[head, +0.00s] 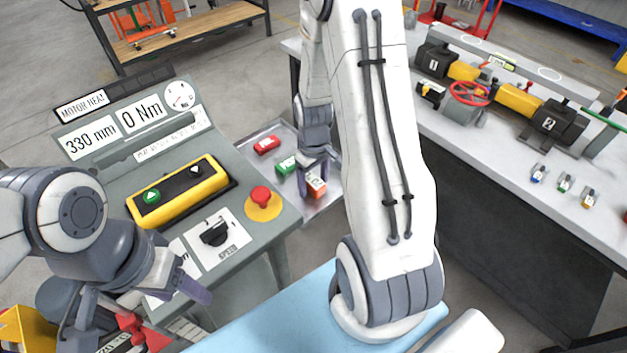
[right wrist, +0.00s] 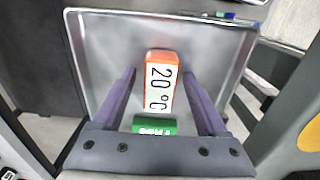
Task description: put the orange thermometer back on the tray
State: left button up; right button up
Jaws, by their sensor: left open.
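The orange thermometer (head: 316,188), marked 20 °C, lies on the metal tray (head: 325,204) near the tray's front edge. In the right wrist view the thermometer (right wrist: 161,82) shows between the two fingers of my right gripper (right wrist: 164,88), with a gap on each side. The tray's bare surface (right wrist: 103,45) shows around it. In the head view my right gripper (head: 314,175) is low over the tray, beside the thermometer, and partly covers it. My left gripper (head: 140,315) is open at the lower left, in front of the control console, away from the tray.
A green block (head: 287,164) and a red block (head: 266,144) also lie on the tray. The console (head: 270,225) with a red button (head: 261,196) stands left of the tray. The bench (head: 480,150) with the screw jacks is at the right. A light blue surface (head: 270,325) lies in front.

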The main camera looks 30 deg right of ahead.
aim_at(314, 180)
notch_tip(314, 180, up, 12)
jog(key=s+a+r+n, duration=0.1)
jog(key=a, duration=0.4)
jog(key=s+a+r+n, duration=0.1)
jog(key=s+a, duration=0.1)
jog(key=a, duration=0.3)
jog(key=s+a+r, duration=0.1)
jog(key=a, duration=0.4)
jog(key=shift+s+r+n, duration=0.3)
jog(key=shift+s+n, duration=0.05)
jog(key=shift+n, duration=0.05)
jog(key=s+a+r+n+y, duration=0.1)
jog(key=s+a+n, duration=0.1)
jog(key=s+a, duration=0.7)
jog(key=s, duration=0.3)
jog(key=shift+s+r+n, duration=0.15)
jog(key=shift+s+n, duration=0.25)
jog(key=shift+d, duration=0.15)
